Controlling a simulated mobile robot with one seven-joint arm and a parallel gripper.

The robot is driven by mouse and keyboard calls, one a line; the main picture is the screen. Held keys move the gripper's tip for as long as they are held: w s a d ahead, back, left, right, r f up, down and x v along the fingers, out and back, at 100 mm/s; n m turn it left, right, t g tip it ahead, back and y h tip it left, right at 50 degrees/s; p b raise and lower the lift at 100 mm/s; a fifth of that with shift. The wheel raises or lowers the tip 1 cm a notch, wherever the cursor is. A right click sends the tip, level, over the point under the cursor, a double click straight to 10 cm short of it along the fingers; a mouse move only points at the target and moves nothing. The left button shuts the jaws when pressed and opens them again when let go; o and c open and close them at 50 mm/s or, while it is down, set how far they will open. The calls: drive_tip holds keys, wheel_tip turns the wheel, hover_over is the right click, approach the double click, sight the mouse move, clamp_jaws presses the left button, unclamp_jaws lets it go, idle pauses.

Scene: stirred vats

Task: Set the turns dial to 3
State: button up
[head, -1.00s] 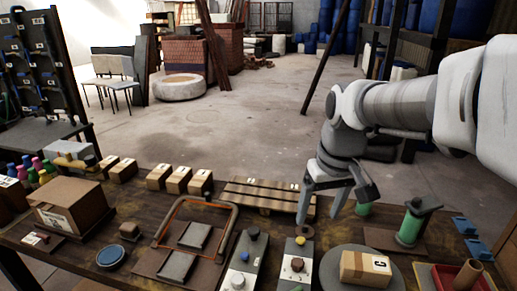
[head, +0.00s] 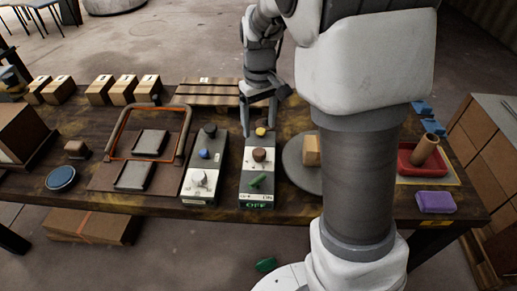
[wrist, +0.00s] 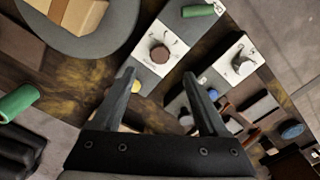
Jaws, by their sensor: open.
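The left-hand panel has a dark knob (head: 210,130), a blue button (head: 205,154) and a grey pointer knob (head: 199,178). I cannot read which dial is labelled turns. My gripper (head: 260,127) is open and empty, above the far end of the right-hand panel.
A round grey plate (head: 292,176) bearing a box is right of the panels. A slatted pallet (head: 186,100) lies behind. A red tray (head: 404,166) and purple block (head: 436,202) are farther right.

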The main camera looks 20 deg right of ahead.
sight(259, 151)
wheel_tip(259, 151, down, 9)
drive_tip(key=shift+f+b, duration=0.1)
drive_tip(key=shift+b, duration=1)
clamp_jaws()
